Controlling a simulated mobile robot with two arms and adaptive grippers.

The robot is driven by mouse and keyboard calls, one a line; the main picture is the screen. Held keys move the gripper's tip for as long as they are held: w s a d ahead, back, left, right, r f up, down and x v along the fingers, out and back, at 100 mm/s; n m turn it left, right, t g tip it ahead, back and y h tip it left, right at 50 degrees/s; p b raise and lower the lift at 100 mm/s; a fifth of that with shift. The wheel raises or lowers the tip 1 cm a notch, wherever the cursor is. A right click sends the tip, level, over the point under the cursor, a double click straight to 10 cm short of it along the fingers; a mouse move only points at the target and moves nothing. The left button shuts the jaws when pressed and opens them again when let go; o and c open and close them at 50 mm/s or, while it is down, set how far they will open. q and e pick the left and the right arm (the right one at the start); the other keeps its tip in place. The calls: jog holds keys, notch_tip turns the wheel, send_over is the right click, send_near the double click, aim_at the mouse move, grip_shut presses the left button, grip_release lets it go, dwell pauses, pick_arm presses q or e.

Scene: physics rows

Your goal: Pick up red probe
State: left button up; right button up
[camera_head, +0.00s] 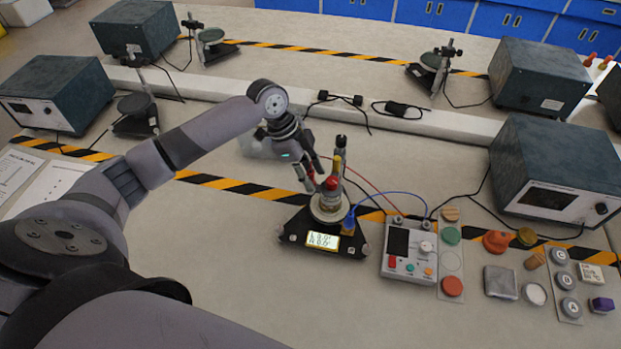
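My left gripper (311,179) reaches in from the left, fingers pointing down, just left of a small instrument stand. A small patch of red shows between its fingers, and a red wire (362,180) runs from there to the meter box (409,249). This may be the red probe, but the fingers hide most of it and I cannot tell whether they grip it. My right gripper is not in view.
A blue wire (392,193) joins the meter box and stand. Colored discs, blocks and buttons, including an orange piece (496,241), lie at the right. A large instrument box (545,180) stands behind them. The front middle of the table is clear.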

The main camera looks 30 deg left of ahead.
pick_arm(q)
grip_shut()
dwell(0.4)
